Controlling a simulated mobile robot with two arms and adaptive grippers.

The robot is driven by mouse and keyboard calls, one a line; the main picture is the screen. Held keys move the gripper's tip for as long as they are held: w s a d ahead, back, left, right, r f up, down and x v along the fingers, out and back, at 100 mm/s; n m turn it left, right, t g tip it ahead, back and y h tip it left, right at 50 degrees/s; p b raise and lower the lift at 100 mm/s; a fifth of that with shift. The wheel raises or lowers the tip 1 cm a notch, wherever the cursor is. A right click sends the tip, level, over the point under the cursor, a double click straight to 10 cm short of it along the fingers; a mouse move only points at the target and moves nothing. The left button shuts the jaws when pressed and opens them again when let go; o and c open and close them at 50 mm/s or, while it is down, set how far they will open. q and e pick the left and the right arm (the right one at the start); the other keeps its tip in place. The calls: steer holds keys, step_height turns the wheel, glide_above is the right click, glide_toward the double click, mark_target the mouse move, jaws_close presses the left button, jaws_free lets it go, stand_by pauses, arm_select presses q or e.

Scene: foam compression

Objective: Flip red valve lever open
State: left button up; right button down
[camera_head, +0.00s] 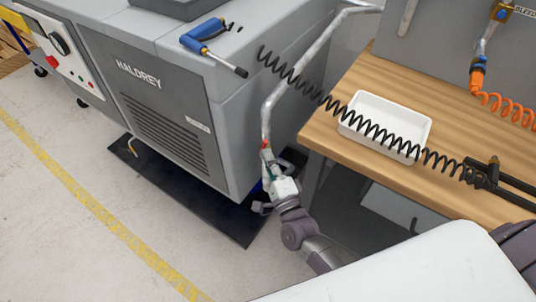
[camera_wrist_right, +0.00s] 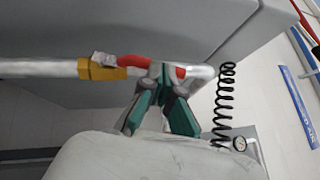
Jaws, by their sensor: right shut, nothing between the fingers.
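The red valve lever (camera_wrist_right: 136,61) shows in the wrist view beside a brass valve body (camera_wrist_right: 96,69) on a silver pipe (camera_wrist_right: 38,68). It lies roughly along the pipe, and its middle is partly hidden by my fingertips. My right gripper (camera_wrist_right: 168,74) has green finger pads and is shut and empty, its tips at the lever; I cannot tell whether they touch. In the head view the right gripper (camera_head: 267,168) is low beside the pipe (camera_head: 268,108), just below a small red bit of the lever (camera_head: 265,146). My left gripper is not in view.
A grey compressor cabinet (camera_head: 165,120) stands left of the pipe on a black mat (camera_head: 180,198). A wooden workbench (camera_head: 345,88) with a white tray (camera_head: 349,122) is close on the right. A black coiled hose (camera_head: 330,103) crosses above the bench. A blue-handled tool (camera_head: 205,32) lies on the cabinet.

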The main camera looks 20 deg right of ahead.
steer(key=shift+w, duration=0.1)
steer(key=g+p, duration=0.1)
steer(key=p, duration=0.1)
steer(key=w+a+r+n+g+p, duration=0.1)
steer(key=p, duration=0.2)
steer(key=shift+w+a+r+n, duration=0.1)
steer(key=shift+w+a+n, duration=0.05)
steer(key=shift+w+n, duration=0.15)
stand_by(0.4)
